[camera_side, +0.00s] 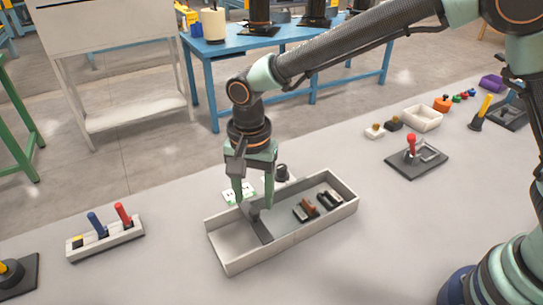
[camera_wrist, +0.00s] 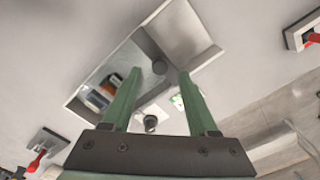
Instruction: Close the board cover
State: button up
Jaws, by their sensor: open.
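A long, shallow light-grey tray (camera_side: 291,238) lies on the table and also shows in the wrist view (camera_wrist: 207,58). Several small brown and dark parts (camera_side: 307,208) sit uncovered in the right part.
A white piece with green marks (camera_side: 239,191) and a black round knob (camera_side: 282,172) stand close behind the tray. A rack with blue and red handles (camera_side: 106,239) is at left. A dark plate with a red handle (camera_side: 412,155) is at right. The table front is clear.

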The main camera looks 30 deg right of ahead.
aim_at(255, 211)
jog(key=shift+f, duration=1.65)
grip_shut()
